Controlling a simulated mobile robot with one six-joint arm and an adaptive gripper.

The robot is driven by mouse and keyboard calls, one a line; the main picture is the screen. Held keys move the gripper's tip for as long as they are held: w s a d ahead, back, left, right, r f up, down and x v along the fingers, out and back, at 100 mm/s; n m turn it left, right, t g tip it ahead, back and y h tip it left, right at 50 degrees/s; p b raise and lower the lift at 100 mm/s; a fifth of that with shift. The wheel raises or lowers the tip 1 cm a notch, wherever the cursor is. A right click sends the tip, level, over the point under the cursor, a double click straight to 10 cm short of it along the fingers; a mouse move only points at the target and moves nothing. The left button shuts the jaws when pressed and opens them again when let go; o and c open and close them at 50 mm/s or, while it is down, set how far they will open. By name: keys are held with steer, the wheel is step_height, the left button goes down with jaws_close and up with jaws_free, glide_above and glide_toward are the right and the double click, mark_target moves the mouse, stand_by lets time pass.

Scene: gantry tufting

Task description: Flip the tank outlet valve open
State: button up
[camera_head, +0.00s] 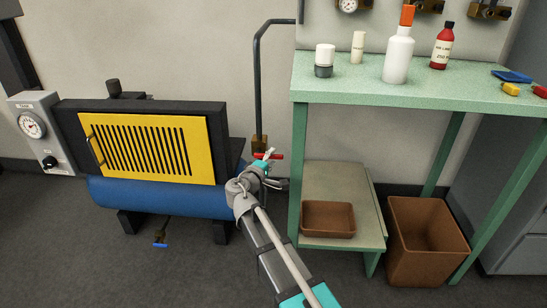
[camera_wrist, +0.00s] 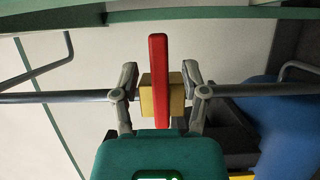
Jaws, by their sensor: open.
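The tank outlet valve has a brass body (camera_head: 259,143) on a dark vertical pipe, with a red lever handle (camera_head: 279,156) that shows beside my gripper. In the wrist view, the red handle (camera_wrist: 159,80) lies crosswise to the pipe, in front of the brass body (camera_wrist: 148,98). My gripper (camera_head: 266,160) is at the valve, and its fingers (camera_wrist: 160,74) stand open on either side of the handle, with gaps on both sides. The blue tank (camera_head: 150,196) is left of my gripper. My gripper hides part of the valve in the head view.
A green bench (camera_head: 420,92) with bottles on top stands just right of the valve. Its lower shelf (camera_head: 350,180) holds a brown tray (camera_head: 327,231). A brown bin (camera_head: 427,240) stands beside it. A yellow slotted panel (camera_head: 150,150) sits above the tank. A blue-handled valve (camera_head: 160,243) hangs below.

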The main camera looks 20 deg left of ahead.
steer(key=shift+w+d, duration=0.1)
steer(key=shift+w, duration=0.5)
jaws_close()
